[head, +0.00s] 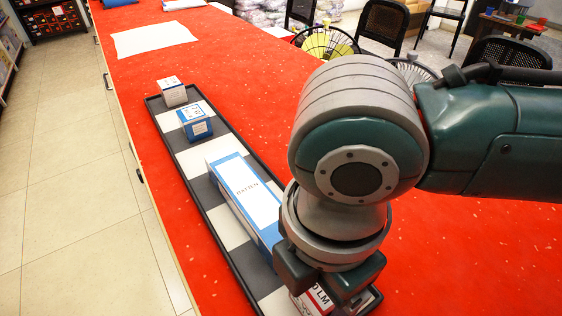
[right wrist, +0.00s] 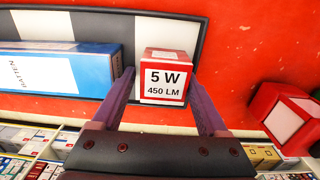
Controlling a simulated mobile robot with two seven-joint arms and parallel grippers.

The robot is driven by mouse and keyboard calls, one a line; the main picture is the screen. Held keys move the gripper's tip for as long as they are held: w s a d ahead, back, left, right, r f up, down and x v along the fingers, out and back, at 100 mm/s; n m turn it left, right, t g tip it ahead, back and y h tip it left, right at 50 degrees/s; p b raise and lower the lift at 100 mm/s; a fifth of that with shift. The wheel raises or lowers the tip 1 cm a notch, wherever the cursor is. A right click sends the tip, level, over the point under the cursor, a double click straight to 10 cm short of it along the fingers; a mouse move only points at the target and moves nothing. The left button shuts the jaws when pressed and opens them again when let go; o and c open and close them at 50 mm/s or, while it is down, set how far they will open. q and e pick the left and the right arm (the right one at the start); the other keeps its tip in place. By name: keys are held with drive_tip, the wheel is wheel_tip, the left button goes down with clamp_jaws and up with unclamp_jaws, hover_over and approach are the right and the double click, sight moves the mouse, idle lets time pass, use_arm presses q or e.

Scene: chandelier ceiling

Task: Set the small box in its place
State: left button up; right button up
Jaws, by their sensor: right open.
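A small red and white box marked "5 W 450 LM" (right wrist: 166,78) is at the end of a long black-rimmed tray (right wrist: 205,30) with grey and white squares. My right gripper (right wrist: 160,76) is open, with one purple finger on each side of this box. In the head view the right gripper (head: 328,282) is over the near end of the tray (head: 215,232), and the box (head: 318,300) is partly hidden under it. Whether the box rests fully on the tray floor is unclear. My left gripper is not in view.
A long blue and white batten box (head: 246,195) lies along the tray beside the small box. A blue box (head: 196,124) and a white box (head: 172,92) stand at its far end. Another red box (right wrist: 288,118) sits to the right. The red table (head: 250,75) is mostly clear.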

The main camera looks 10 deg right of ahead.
sight(318, 289)
drive_tip(key=shift+s, duration=0.15)
drive_tip(key=shift+s+r, duration=0.1)
drive_tip(key=shift+r, duration=0.05)
wheel_tip(318, 289, up, 12)
drive_tip(key=p, duration=0.3)
drive_tip(key=s+a+m+t+y, duration=0.25)
drive_tip(key=a+m+y, duration=0.2)
drive_tip(key=m, duration=0.25)
drive_tip(key=s+d+f+m+h, duration=0.2)
drive_tip(key=d+m, duration=0.4)
drive_tip(key=d, duration=0.1)
drive_tip(key=s+d+f+m+t+h, duration=0.1)
drive_tip(key=s+d+f+m+h, duration=0.1)
drive_tip(key=d+m, duration=0.5)
drive_tip(key=shift+s+d+f, duration=0.15)
drive_tip(key=shift+s+d, duration=0.45)
drive_tip(key=shift+s, duration=0.1)
